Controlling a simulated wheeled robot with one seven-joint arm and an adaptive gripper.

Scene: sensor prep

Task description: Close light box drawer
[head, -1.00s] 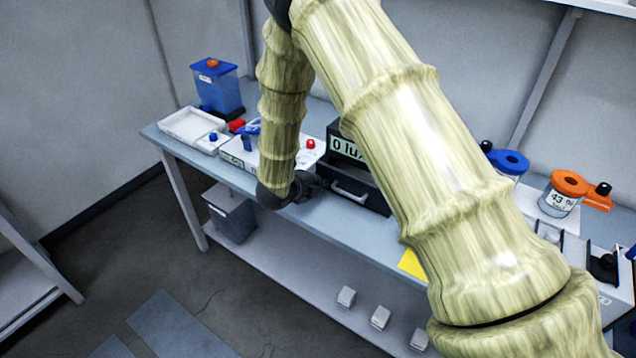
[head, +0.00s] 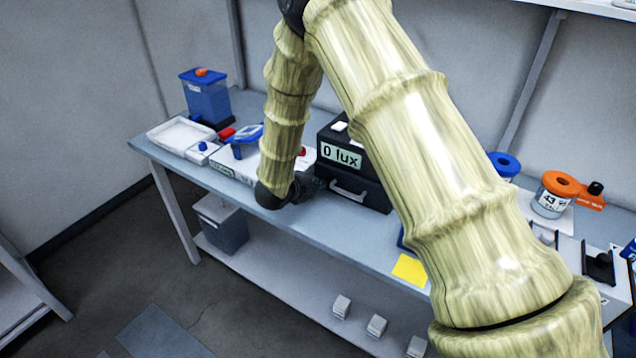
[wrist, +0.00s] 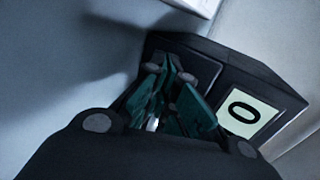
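The light box (head: 360,172) is a black box on the bench with a pale "0 lux" display (head: 342,156). Its drawer front has a light bar handle (head: 348,192) low on the box. The drawer front looks close to the box face; a small remaining gap cannot be ruled out. My gripper (head: 316,184) is at the box's lower left front corner, left of the handle. In the wrist view, the gripper's green-padded fingers (wrist: 170,88) lie close together in front of the box, whose display (wrist: 243,112) shows at right. Whether they touch it cannot be told.
Left of my arm are a white tray (head: 180,134), a blue container (head: 206,98) and a white device partly behind the arm. A yellow note (head: 410,269) lies right of the box. An orange-lidded jar (head: 555,194) stands farther right. Bench in front of the box is clear.

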